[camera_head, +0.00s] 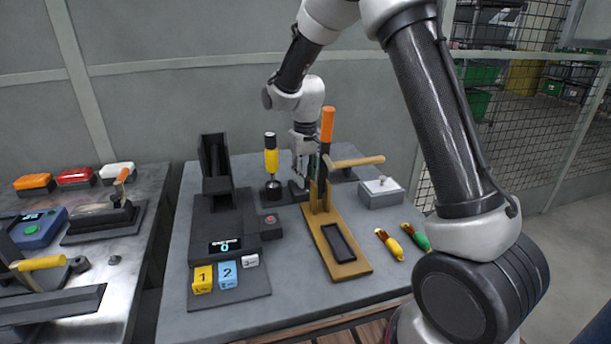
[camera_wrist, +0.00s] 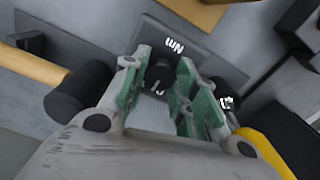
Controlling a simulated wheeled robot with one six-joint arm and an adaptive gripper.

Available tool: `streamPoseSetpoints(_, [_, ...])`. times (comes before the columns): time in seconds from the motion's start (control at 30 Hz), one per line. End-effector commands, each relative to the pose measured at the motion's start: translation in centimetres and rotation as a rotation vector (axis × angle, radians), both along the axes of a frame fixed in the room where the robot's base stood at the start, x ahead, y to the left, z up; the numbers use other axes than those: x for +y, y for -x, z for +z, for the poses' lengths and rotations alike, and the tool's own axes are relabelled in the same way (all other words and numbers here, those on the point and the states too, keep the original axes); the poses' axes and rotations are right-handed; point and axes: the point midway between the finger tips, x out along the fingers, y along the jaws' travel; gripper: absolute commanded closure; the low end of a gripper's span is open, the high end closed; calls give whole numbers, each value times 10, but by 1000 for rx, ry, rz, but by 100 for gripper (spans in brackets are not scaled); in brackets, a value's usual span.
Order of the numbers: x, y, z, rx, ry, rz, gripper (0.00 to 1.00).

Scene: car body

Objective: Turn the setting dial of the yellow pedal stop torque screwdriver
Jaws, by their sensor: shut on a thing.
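The yellow torque screwdriver (camera_head: 271,160) stands upright with a black cap in a dark round holder on the bench. Part of a yellow body (camera_wrist: 264,152), probably this screwdriver, shows at the lower right of the wrist view. A black dial (camera_wrist: 158,74) sits beside a dark plate marked "Nm" (camera_wrist: 190,48). My gripper (camera_head: 300,168) points down just right of the screwdriver. In the wrist view my gripper (camera_wrist: 162,68) has its green pads on either side of the dial and is shut on it. The exact pad contact is partly hidden.
A black display fixture (camera_head: 226,222) stands at left. Yellow and green-handled tools (camera_head: 390,244) lie at front right.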

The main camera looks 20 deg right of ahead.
Motion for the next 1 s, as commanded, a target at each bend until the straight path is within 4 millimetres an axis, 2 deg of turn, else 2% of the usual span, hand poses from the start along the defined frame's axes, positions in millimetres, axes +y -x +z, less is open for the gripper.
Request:
streamPoseSetpoints(0.5, [0,0,0,-1,0,433,95])
streamPoseSetpoints(1.0, [0,-1,1,-2,0,596,95])
